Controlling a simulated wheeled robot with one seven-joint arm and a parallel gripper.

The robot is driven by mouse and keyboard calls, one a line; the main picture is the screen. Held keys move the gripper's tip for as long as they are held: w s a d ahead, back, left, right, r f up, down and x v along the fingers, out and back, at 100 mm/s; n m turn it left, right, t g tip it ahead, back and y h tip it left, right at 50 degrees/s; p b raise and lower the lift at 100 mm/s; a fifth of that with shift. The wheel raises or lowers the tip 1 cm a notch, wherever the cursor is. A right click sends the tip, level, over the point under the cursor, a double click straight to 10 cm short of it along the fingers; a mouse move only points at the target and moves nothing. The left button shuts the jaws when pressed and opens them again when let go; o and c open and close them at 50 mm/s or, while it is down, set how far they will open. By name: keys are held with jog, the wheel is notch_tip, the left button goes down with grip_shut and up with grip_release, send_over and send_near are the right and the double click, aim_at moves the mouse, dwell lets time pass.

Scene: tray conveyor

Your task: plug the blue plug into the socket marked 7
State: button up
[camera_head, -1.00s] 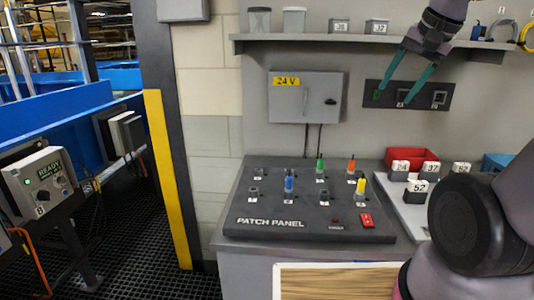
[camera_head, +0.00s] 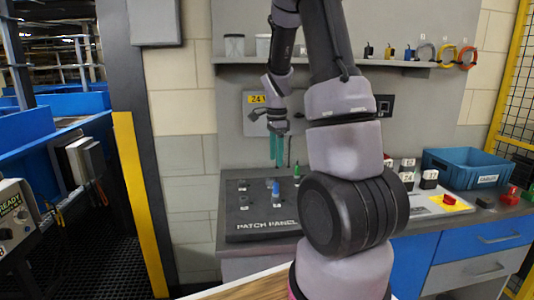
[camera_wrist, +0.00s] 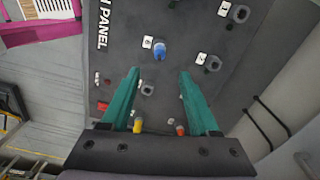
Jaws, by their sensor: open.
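The blue plug (camera_head: 275,190) stands upright on the dark patch panel (camera_head: 262,226). In the wrist view the blue plug (camera_wrist: 160,51) sits beside a small white label, a little beyond my fingertips. My gripper (camera_head: 277,164) is above the panel, pointing down, open and empty. In the wrist view its two teal fingers (camera_wrist: 159,74) are spread wide, apart from the plug. Empty black sockets (camera_wrist: 213,63) show nearby, each with a white label. I cannot read which label is 7. My arm hides the panel's right part in the head view.
A grey box marked 24 V (camera_head: 256,122) hangs behind my gripper. A blue bin (camera_head: 465,168) stands at the right.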

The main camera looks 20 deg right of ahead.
aim_at(276, 183)
notch_tip(276, 183, down, 10)
jog(key=shift+r, duration=0.2)
grip_shut()
jog(key=shift+r, duration=0.3)
jog(key=shift+r, duration=1.35)
jog(key=shift+r, duration=0.1)
jog(key=shift+r, duration=1.9)
jog(key=shift+d, duration=0.15)
